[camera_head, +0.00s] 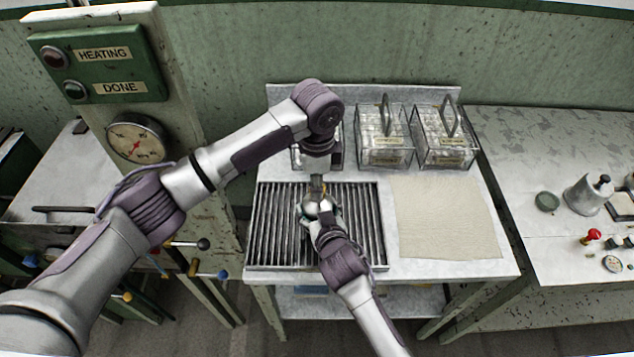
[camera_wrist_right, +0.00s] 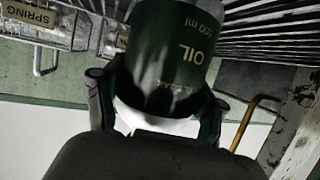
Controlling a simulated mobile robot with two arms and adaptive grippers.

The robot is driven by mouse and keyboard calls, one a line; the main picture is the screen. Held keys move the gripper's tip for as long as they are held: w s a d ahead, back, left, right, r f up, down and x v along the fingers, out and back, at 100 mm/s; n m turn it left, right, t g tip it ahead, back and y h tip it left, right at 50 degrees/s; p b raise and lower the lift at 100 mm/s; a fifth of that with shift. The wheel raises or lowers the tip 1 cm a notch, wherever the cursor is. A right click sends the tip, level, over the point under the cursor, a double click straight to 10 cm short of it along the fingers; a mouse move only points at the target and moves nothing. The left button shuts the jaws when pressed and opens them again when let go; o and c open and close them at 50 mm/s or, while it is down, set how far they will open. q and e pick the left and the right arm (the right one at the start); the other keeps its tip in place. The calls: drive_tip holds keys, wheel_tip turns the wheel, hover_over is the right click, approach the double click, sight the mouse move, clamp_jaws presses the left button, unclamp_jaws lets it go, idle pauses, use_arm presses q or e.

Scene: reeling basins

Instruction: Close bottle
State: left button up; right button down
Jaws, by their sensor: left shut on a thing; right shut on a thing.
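A dark green bottle (camera_wrist_right: 175,45) lettered OIL fills the upper middle of the right wrist view. My right gripper (camera_wrist_right: 155,105) has its fingers on both sides of it and is shut on it. In the head view my right gripper (camera_head: 324,222) is over the slatted rack, and the bottle is mostly hidden there. My left gripper (camera_head: 318,186) reaches down from above, close to my right gripper at the bottle. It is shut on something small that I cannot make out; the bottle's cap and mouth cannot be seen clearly.
The slatted metal rack (camera_head: 270,225) lies on the pale table. Two clear boxes with handles, a left one (camera_head: 383,150) and a right one (camera_head: 443,150), stand behind. A beige cloth (camera_head: 447,217) lies right of the rack. A metal can (camera_head: 588,193) stands on the right-hand table.

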use_arm(q)
drive_tip(key=m, duration=0.7)
drive_tip(key=shift+w, duration=0.1)
drive_tip(key=m, duration=1.3)
drive_tip(key=shift+m, duration=0.4)
drive_tip(key=m, duration=0.7)
drive_tip(key=shift+d+m, duration=0.1)
drive_tip(key=shift+m, duration=0.3)
drive_tip(key=o, duration=0.7)
